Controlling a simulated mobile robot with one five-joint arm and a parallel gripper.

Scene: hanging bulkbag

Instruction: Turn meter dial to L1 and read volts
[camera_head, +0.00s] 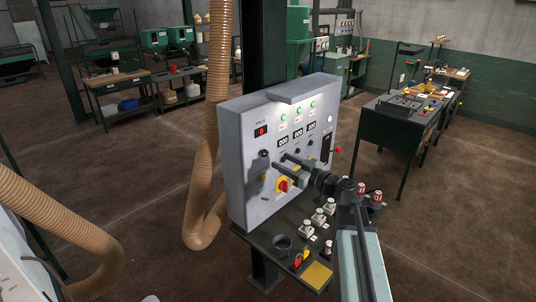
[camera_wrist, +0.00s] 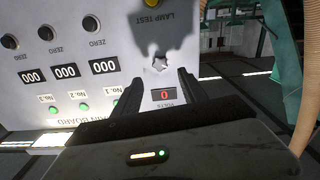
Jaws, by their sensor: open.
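The volt meter display (camera_head: 262,132) glows red at the upper left of the grey panel's face; the wrist view shows it (camera_wrist: 165,95) with a red 0. The meter dial (camera_head: 264,153) is a small dark knob below the display in the head view. In the wrist view the dial (camera_wrist: 160,64) looks pale and lobed, just past the fingertips. My gripper (camera_head: 280,162) is open in front of the panel, its fingers pointing at the dial. In the wrist view the gripper (camera_wrist: 160,76) has one finger to either side of the dial's line, apparently not touching it. The dial's position marks are unreadable.
A yellow lamp test button (camera_wrist: 152,48) is in shadow near the dial. A red and yellow rotary switch (camera_head: 283,185) sits close to my gripper. Several counters reading 000, knobs and green lamps cover the panel (camera_head: 240,185). A tan hose (camera_head: 205,200) hangs left of it.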

